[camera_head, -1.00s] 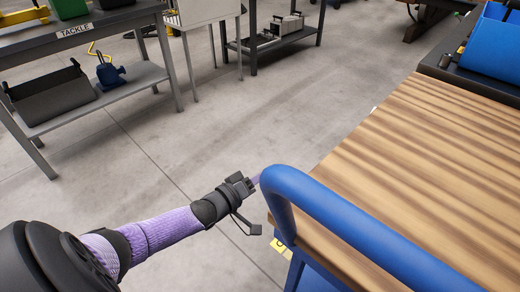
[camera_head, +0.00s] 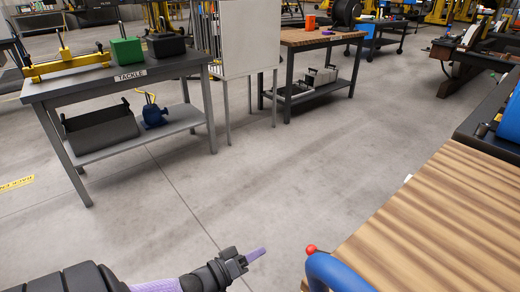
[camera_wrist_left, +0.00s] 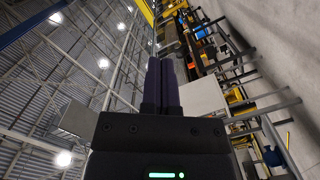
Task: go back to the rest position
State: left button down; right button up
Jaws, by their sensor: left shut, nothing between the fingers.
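My left gripper (camera_head: 254,256) reaches in from the bottom left of the head view, low over the bare floor. It is left of the blue handle rail (camera_head: 335,272) and apart from it. In the left wrist view its two dark fingers (camera_wrist_left: 161,85) lie together with nothing between them. My right gripper is not in view.
A wooden-topped bench or cart (camera_head: 440,225) fills the right. A grey table marked TACKLE (camera_head: 120,75) stands at left with a green box (camera_head: 126,51), and a white panel (camera_head: 250,38) beside it. A small red ball (camera_head: 311,249) sits by the rail. The middle floor is clear.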

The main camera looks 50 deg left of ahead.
pick_arm(q)
jog(key=s+d+f+m+g+y+p, duration=0.2)
jog(key=s+f+m+g+y+p, duration=0.15)
jog(key=s+f+g+p, duration=0.6)
jog(key=s+d+f+m+g, duration=0.2)
jog(key=s, duration=0.7)
jog(key=s+d+f+m+g, duration=0.2)
jog(key=s+d+m+g, duration=0.1)
jog(key=s, duration=0.6)
jog(key=s+d+f+m+g, duration=0.2)
jog(key=s+d+m+g, duration=0.1)
jog(key=s, duration=0.6)
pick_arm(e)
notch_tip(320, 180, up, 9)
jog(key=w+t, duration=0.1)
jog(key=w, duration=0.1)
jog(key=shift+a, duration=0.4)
pick_arm(q)
jog(key=shift+f, duration=0.1)
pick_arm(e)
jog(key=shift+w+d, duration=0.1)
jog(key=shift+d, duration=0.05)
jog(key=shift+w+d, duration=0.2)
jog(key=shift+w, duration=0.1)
